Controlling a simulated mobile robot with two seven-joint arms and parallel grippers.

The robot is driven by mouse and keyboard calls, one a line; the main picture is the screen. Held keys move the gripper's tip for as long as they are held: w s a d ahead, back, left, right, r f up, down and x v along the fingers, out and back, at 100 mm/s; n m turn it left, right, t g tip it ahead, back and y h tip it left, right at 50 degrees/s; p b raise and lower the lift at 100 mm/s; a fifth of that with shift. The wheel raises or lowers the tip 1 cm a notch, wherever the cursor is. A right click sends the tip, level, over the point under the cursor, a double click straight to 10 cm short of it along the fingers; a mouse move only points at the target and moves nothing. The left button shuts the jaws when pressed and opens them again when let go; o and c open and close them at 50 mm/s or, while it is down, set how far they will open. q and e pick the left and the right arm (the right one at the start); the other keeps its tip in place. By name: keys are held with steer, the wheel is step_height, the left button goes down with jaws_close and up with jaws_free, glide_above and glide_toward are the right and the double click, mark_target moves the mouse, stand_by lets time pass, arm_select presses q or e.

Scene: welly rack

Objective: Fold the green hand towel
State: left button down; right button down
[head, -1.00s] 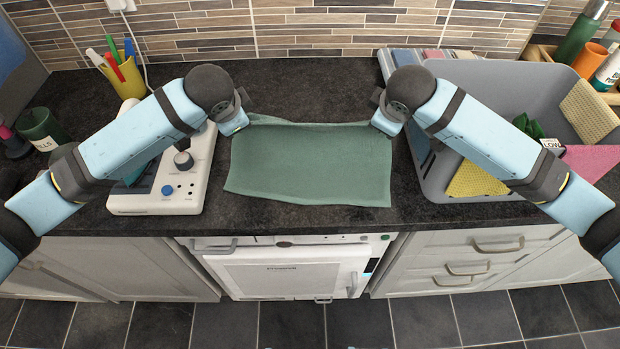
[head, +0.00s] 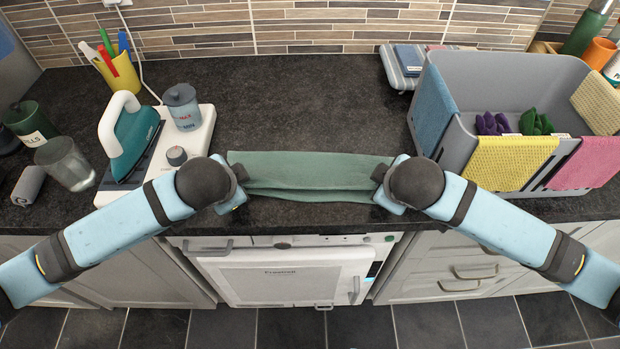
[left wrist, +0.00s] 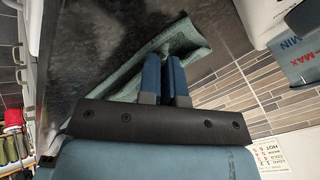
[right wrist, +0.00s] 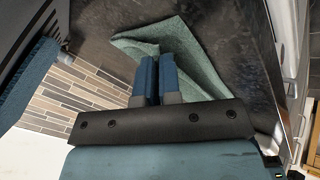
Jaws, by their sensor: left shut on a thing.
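The green hand towel (head: 310,168) lies near the front edge of the dark worktop in the head view. It is doubled into a narrow strip, with a lower layer showing along the front. My left gripper (head: 240,190) is shut on the towel at its left end, and my right gripper (head: 380,186) is shut on it at its right end. The towel shows beyond the fingers in the left wrist view (left wrist: 188,40) and the right wrist view (right wrist: 190,55). The fingertips partly hide the pinched cloth.
An iron (head: 130,135) and a blue-grey canister (head: 182,106) stand on a white unit (head: 200,135) at left. A grey basin (head: 480,75) with cloths over its rim stands at right. The worktop behind the towel is clear.

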arm_select(q)
steer(key=c, duration=1)
jaws_free()
arm_select(e)
steer(key=c, duration=1)
jaws_free()
